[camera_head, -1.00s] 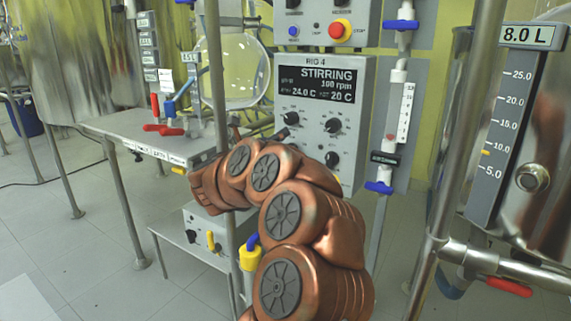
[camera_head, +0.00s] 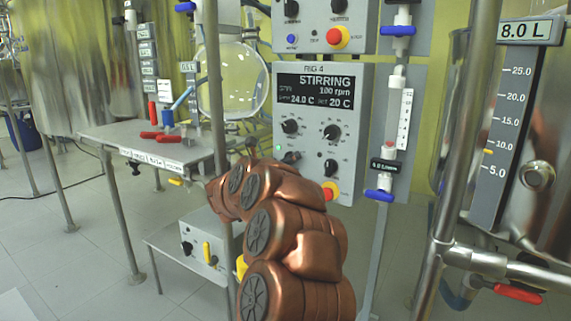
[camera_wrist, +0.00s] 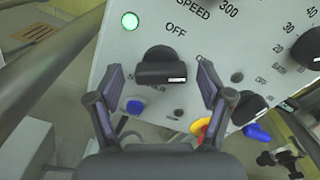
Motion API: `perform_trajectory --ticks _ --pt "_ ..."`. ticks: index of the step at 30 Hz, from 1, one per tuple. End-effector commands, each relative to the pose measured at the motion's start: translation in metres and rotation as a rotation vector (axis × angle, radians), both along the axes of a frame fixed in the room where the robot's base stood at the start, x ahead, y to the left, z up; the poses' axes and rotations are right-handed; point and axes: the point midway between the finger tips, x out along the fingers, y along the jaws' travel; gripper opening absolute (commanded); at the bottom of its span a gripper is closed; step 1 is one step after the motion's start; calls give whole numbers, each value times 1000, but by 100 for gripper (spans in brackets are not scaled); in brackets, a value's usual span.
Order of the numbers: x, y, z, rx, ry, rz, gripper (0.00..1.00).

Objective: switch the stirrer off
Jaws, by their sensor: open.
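The RIG 4 control box (camera_head: 352,100) stands in the middle of the head view, and its display (camera_head: 315,92) reads STIRRING, 100 rpm. In the wrist view a black switch knob (camera_wrist: 160,65) has OFF printed above it and a partly hidden word to its right. The label below it is mostly covered and ends in "ER". My gripper (camera_wrist: 160,74) is open, with one finger on each side of the knob; contact is not clear. A green lamp (camera_wrist: 130,20) is lit at the upper left of the knob.
A blue button (camera_wrist: 135,106) and a yellow-red part (camera_wrist: 200,127) lie below the knob in the wrist view. Another black knob (camera_wrist: 248,106) is close on the right. A steel post (camera_head: 213,120) stands left of the box, and a glass column with blue valves (camera_head: 378,194) at its right.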

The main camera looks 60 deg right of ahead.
Motion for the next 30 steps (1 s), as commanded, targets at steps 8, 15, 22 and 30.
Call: perform_trajectory --ticks 8,15,22,30 --pt "0 -1 0 0 0 0 79" --pt "0 -1 0 0 0 -1 54" --pt "0 -1 0 0 0 0 30" --pt "0 -1 0 0 7 0 19"
